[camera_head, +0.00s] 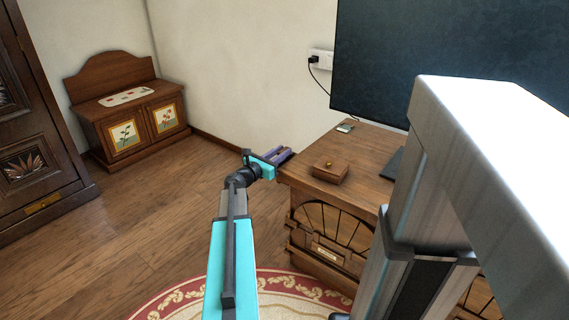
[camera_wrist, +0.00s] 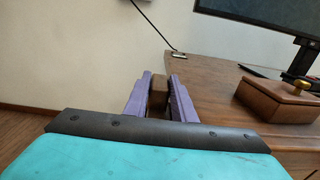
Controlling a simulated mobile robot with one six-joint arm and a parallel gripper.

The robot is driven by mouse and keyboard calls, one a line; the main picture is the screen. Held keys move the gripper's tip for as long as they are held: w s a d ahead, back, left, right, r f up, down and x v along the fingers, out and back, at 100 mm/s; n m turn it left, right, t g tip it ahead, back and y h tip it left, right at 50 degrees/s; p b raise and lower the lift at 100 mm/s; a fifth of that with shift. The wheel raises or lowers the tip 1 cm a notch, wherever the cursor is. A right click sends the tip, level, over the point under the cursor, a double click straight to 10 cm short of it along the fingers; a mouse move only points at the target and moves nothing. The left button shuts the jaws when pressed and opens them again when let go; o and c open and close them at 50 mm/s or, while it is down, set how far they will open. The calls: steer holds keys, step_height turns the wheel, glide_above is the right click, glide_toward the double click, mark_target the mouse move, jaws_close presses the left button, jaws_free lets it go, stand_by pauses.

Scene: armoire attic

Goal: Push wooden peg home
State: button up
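My gripper (camera_head: 284,156) has purple fingers and is just off the left edge of the wooden desk (camera_head: 375,148). In the wrist view my gripper (camera_wrist: 160,88) points away from the camera, with a brown wooden block, seemingly the wooden peg (camera_wrist: 158,94), between its fingers. The block fills the gap and appears touched on both sides. Its far end and any hole for it are hidden. In the head view the peg cannot be made out between the fingers.
A small lidded wooden box (camera_head: 330,170) with a brass knob stands on the desk, right of my gripper. A large dark monitor (camera_head: 440,60) is behind it. A low painted cabinet (camera_head: 128,115) stands at the back left. Floor (camera_head: 150,220) left of the desk is clear.

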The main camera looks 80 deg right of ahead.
jaws_close()
steer(key=shift+r, duration=0.15)
